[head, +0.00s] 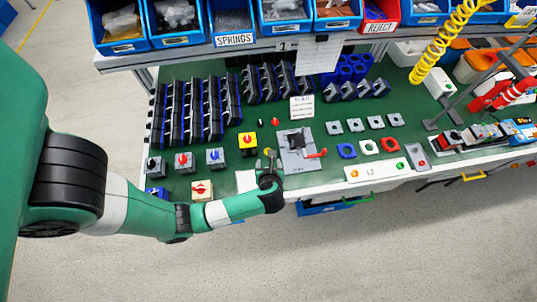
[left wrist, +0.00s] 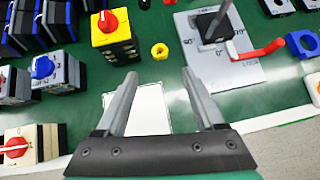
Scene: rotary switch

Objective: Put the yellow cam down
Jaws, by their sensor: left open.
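The yellow cam (left wrist: 159,51), a small ring with a dark centre hole, lies on the green bench mat (left wrist: 75,105). In the head view a bit of the yellow cam (head: 267,151) shows just past my left gripper (head: 268,163). In the left wrist view my left gripper (left wrist: 160,74) is open, its two fingers apart with nothing between the tips. The cam is beyond the fingertips, roughly centred between them and apart from both. My right gripper is not in view.
A grey fixture plate (left wrist: 248,72) with a black block and red lever (left wrist: 262,50) is right of the cam. A yellow switch with red knob (left wrist: 109,25) is left. A white card (left wrist: 150,110) lies below the fingers. Switches (head: 184,161) stand further left.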

